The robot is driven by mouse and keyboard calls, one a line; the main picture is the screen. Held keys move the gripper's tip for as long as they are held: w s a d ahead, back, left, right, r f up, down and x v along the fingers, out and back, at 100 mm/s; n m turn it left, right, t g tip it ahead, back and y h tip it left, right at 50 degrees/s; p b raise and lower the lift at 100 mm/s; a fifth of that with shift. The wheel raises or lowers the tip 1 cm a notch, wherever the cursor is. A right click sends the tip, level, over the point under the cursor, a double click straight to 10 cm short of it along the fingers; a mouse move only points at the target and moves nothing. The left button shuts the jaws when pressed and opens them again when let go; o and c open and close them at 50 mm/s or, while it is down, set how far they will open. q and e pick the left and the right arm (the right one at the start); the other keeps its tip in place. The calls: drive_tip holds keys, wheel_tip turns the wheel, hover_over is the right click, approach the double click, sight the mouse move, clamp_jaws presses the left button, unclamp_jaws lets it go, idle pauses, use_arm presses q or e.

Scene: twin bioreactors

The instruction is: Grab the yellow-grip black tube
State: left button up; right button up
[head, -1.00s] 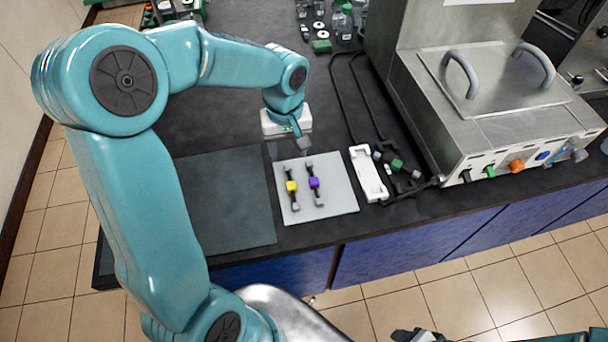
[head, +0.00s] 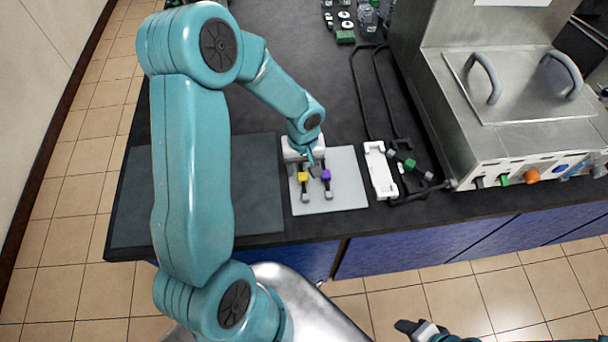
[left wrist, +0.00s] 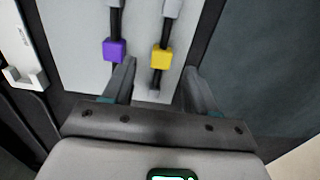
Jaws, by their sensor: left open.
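The black tube with the yellow grip (head: 303,177) lies on a light grey pad (head: 345,192), left of a black tube with a purple grip (head: 326,174). My left gripper (head: 305,168) is over the pad at the yellow-grip tube, partly hiding it. In the left wrist view the open jaws (left wrist: 160,68) stand on either side of the yellow-grip tube (left wrist: 162,58), with a gap on both sides. The left-hand finger there is close to the purple grip (left wrist: 115,50). My right gripper (head: 412,328) shows only partly at the bottom edge of the head view.
A white tray (head: 378,170) and a black tube with a green grip (head: 410,164) lie right of the pad. A steel machine (head: 500,120) stands farther right. A dark mat (head: 260,190) lies left of the pad. Bottles (head: 365,18) stand at the back.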

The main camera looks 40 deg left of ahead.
sight(304, 175)
use_arm(q)
drive_tip(key=f, duration=0.3)
drive_tip(key=shift+s+a+f, duration=0.1)
drive_tip(key=shift+s+f, duration=0.15)
drive_tip(key=shift+w+f, duration=0.25)
drive_tip(key=shift+w, duration=0.05)
drive_tip(key=shift+s+r, duration=0.15)
drive_tip(key=shift+s, duration=0.15)
drive_tip(key=c, duration=1)
drive_tip(key=shift+w, duration=0.2)
clamp_jaws()
